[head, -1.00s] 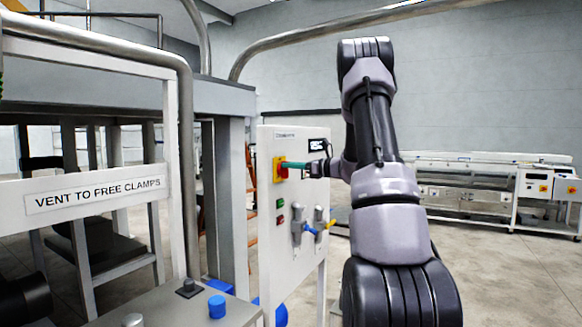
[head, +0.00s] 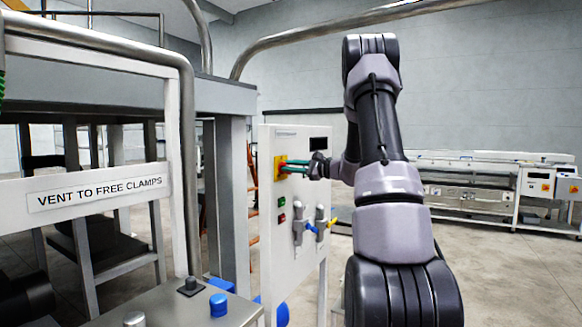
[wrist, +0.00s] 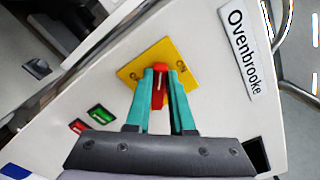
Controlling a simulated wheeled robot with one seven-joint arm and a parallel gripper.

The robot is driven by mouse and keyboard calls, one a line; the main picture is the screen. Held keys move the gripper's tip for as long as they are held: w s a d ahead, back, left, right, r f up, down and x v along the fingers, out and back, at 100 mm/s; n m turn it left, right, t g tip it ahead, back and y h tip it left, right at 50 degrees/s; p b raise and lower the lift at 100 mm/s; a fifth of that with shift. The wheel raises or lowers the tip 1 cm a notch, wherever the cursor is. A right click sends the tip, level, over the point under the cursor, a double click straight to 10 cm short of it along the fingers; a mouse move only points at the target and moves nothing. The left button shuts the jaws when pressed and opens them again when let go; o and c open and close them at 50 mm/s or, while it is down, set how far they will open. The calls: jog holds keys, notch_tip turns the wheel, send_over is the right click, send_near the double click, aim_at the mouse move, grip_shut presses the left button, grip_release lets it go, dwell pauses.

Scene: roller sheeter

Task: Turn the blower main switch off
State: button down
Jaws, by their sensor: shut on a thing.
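The blower main switch is a red handle (wrist: 159,88) on a yellow plate (wrist: 153,66). In the head view the yellow plate (head: 277,169) is on the upper part of the white control panel (head: 290,240). My gripper (head: 291,163) reaches it from the right. In the wrist view the teal fingers of my gripper (wrist: 161,78) lie on both sides of the red handle and are shut on it. A white line shows on the handle. The panel's small screen (head: 318,144) is dark.
A green button (wrist: 101,114) and a red button (wrist: 78,127) sit below the switch. A grey metal frame (head: 185,160) stands to the left.

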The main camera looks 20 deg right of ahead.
jog(key=shift+s+a+f+n, duration=0.1)
jog(key=shift+f+n, duration=0.1)
jog(key=shift+n, duration=1.05)
jog(key=shift+f+n, duration=0.25)
jog(key=shift+n, duration=1.05)
jog(key=shift+s+a+f+n, duration=0.1)
jog(key=shift+f+n, duration=0.1)
jog(key=shift+n, duration=1.35)
jog(key=c, duration=0.8)
grip_release()
jog(key=v, duration=1)
jog(key=shift+s+d, duration=0.25)
jog(key=shift+d, duration=0.05)
